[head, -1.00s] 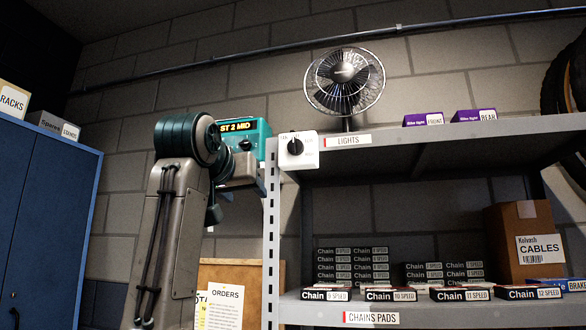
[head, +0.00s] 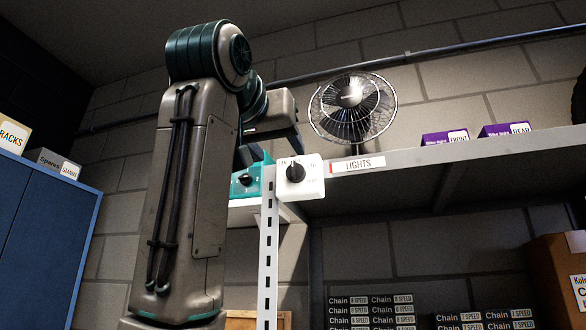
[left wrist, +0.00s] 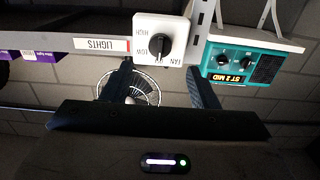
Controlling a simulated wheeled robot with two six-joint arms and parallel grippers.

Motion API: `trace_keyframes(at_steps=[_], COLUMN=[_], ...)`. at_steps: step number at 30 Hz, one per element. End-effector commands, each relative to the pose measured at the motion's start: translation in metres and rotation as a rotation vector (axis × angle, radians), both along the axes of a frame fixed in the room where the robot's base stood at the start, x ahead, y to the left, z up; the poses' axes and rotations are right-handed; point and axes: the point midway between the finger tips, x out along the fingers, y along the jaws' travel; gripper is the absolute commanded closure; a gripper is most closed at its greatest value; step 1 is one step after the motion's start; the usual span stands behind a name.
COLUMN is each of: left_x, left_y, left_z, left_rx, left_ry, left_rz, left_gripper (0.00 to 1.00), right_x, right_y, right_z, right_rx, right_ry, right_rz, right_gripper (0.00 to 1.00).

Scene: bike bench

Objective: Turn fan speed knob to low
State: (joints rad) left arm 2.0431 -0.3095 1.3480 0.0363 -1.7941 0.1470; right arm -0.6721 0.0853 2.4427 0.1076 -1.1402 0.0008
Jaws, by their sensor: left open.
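The fan speed knob is a black dial (head: 295,172) on a white box (head: 313,187) at the left end of the upper shelf. The knob (left wrist: 163,45) also shows in the left wrist view, upside down, with the printed words FAN, LOW and HIGH. I cannot tell surely which mark its pointer is at. My left gripper (left wrist: 160,68) is open and empty, its two dark fingers apart on either side of the white box's near edge in that picture, not closed on the knob. My right gripper is not in view.
A wire fan (head: 352,108) stands on the upper shelf (head: 450,166) behind the box. A teal device (left wrist: 246,63) marked ST 2 MID, with its own knobs, sits close beside the box. Purple boxes (head: 445,137) stand further right. A blue cabinet (head: 40,215) is at left.

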Motion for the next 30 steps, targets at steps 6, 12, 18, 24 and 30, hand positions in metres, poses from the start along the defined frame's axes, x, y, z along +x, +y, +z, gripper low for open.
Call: trace_keyframes(at_steps=[6,12,18,24,30], left_x=[0.042,0.068,0.076,0.077,0.076], left_y=[-0.014,-0.022,-0.025,-0.025,-0.025], left_z=[0.001,0.000,0.000,-0.001,0.000], left_rx=[0.001,0.001,0.001,0.001,0.001], left_ry=[0.006,0.004,0.002,0.002,0.002], left_rz=[-0.001,-0.001,-0.001,-0.001,-0.001], left_gripper=[0.46,0.46,0.46,0.46,0.81], right_x=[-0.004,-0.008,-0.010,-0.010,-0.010], right_y=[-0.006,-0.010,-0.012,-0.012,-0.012], right_z=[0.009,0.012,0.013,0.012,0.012], right_rx=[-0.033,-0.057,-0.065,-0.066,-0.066], right_ry=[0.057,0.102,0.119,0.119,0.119], right_rz=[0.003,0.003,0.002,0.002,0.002], right_gripper=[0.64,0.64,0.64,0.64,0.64])
